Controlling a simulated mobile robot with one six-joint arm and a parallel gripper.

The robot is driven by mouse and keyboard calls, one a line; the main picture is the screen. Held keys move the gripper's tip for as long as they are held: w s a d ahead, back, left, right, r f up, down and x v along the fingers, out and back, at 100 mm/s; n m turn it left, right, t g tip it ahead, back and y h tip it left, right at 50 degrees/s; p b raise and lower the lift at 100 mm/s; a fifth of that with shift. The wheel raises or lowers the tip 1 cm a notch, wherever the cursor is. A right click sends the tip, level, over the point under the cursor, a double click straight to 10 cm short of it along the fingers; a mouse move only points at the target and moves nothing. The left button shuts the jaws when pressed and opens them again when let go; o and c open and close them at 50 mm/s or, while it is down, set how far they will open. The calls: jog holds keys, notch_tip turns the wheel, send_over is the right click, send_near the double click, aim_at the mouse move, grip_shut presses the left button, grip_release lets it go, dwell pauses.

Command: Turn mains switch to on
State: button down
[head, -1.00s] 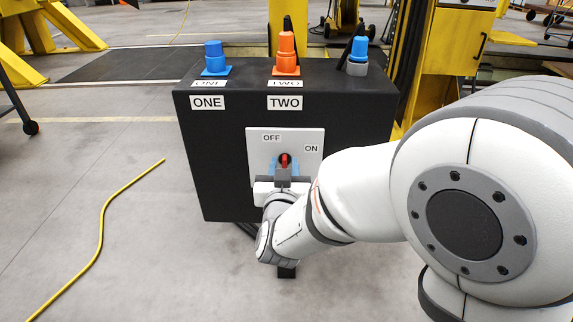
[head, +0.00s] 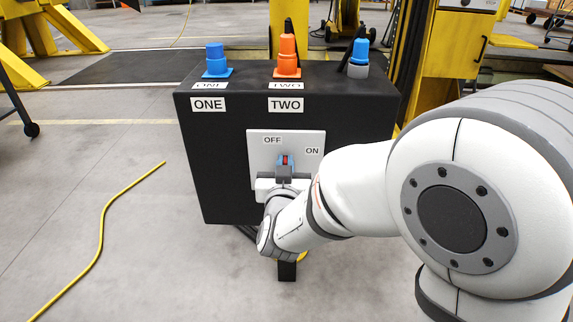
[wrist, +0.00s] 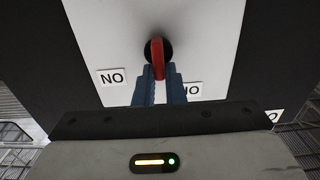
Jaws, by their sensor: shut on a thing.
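The mains switch is a red handle (head: 285,160) on a white plate (head: 314,140) on the front of a black box (head: 220,145). The plate has an OFF label above the handle and an ON label to its upper right. The handle stands about upright, near OFF and away from ON. My gripper (head: 285,162) is shut on the handle, its blue fingers either side of it. In the wrist view the red handle (wrist: 158,55) comes out of a dark round hole, its end between the fingertips (wrist: 158,75). The fingers hide part of it.
On top of the box stand a blue plug (head: 216,58), an orange plug (head: 287,55) and a blue-grey plug (head: 359,57). A yellow cable (head: 102,220) lies on the floor to the left. The floor left of the box is mostly clear.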

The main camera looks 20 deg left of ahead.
jog(key=shift+d+f+m+b, duration=0.1)
jog(key=shift+f+m+b, duration=0.05)
jog(key=shift+m+b, duration=0.3)
jog(key=shift+w+d+f+m+b, duration=0.1)
jog(key=shift+d+m+b, duration=0.15)
jog(key=shift+m+b, duration=1.5)
jog(key=shift+w+d+f+m+b, duration=0.1)
jog(key=shift+d+m+b, duration=0.1)
jog(key=shift+m+b, duration=1.6)
jog(key=shift+d+f+m+b, duration=0.1)
jog(key=shift+d+m+b, duration=0.15)
jog(key=shift+m+b, duration=1.5)
jog(key=shift+m, duration=0.45)
jog(key=c, duration=1.5)
grip_release()
